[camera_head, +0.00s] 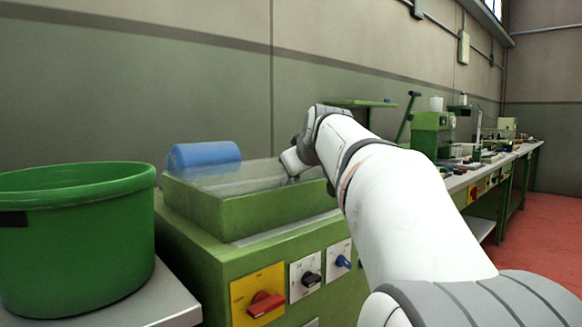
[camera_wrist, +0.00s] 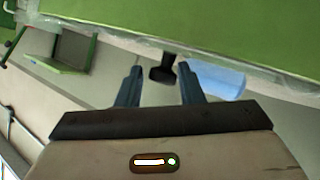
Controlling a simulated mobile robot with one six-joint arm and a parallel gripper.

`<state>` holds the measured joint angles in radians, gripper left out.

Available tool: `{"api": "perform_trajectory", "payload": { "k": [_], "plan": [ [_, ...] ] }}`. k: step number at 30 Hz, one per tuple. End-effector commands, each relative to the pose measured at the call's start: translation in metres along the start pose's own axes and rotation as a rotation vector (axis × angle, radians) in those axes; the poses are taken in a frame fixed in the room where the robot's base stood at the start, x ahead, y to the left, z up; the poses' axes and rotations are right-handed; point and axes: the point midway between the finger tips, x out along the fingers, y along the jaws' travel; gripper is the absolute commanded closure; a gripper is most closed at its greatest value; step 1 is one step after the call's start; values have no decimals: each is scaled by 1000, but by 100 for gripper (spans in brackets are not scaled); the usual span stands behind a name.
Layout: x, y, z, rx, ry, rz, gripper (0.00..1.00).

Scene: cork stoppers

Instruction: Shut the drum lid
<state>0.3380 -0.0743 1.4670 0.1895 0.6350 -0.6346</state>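The drum machine is a green box (camera_head: 270,216) with a clear lid (camera_head: 225,183) at its top, left of my arm in the head view. I cannot tell the lid's exact angle. In the wrist view the lid's clear edge (camera_wrist: 110,38) runs along the green surface (camera_wrist: 220,25). A black handle (camera_wrist: 162,72) sticks out from that edge. My gripper (camera_wrist: 160,78) is open, with one finger on each side of the handle and gaps visible between. In the head view my wrist is over the box's far right part and the fingertips are hidden.
A blue cylinder (camera_head: 203,154) lies behind the box and also shows in the wrist view (camera_wrist: 218,80). A large green tub (camera_head: 75,235) stands at left on a grey table. Knobs and a red switch (camera_head: 265,303) are on the front. A workbench (camera_head: 490,165) with equipment extends right.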

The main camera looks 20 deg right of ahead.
Motion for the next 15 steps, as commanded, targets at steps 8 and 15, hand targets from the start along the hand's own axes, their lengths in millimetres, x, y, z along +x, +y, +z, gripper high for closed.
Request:
{"api": "perform_trajectory", "payload": {
  "k": [8,15],
  "plan": [
    [9,-10,13,-3,-34,-27,50],
    [-12,-7,9,-2,-26,-22,50]
  ]
}}
